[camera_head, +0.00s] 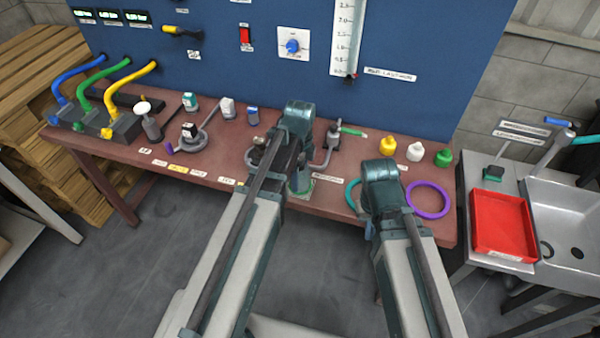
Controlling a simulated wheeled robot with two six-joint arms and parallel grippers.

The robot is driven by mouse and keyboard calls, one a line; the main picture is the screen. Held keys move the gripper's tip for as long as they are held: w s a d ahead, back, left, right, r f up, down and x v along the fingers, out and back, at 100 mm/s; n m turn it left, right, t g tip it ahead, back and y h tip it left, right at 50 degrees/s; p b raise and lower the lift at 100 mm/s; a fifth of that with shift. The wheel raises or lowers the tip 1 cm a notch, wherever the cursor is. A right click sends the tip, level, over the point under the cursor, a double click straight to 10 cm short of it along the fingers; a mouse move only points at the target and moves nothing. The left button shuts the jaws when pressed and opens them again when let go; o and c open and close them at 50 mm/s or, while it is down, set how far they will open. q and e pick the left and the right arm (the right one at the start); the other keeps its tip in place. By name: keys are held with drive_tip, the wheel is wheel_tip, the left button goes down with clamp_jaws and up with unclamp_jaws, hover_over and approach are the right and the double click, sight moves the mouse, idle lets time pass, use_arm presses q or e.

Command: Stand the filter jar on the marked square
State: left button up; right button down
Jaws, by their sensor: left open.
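My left gripper (301,165) is over the front of the brown bench, largely hidden behind its own wrist. A grey-blue upright shape, possibly the filter jar (300,182), shows just below it at the bench's front edge. A green-edged mark, apparently the marked square (303,195), shows around the foot of that shape. I cannot tell whether the shape touches the fingers or stands fully inside the mark. My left gripper is open. My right gripper (369,228) is at the bench's front edge, with its fingers mostly hidden by its wrist.
A teal ring (351,196) and a purple ring (428,200) lie beside my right wrist. Yellow (388,145), white (415,151) and green (443,157) small items stand behind. Small bottles (227,107) stand at left. A blue panel (270,70) closes the back. A red tray (503,224) is at right.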

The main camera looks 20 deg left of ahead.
use_arm(q)
wheel_tip(320, 180, up, 11)
drive_tip(key=p, duration=1)
drive_tip(key=shift+s+d, duration=0.3)
drive_tip(key=s+d+n+y, duration=0.1)
drive_tip(key=s+d+n, duration=0.9)
drive_tip(key=s+n, duration=0.3)
drive_tip(key=shift+s+n, duration=0.35)
drive_tip(key=shift+n, duration=0.45)
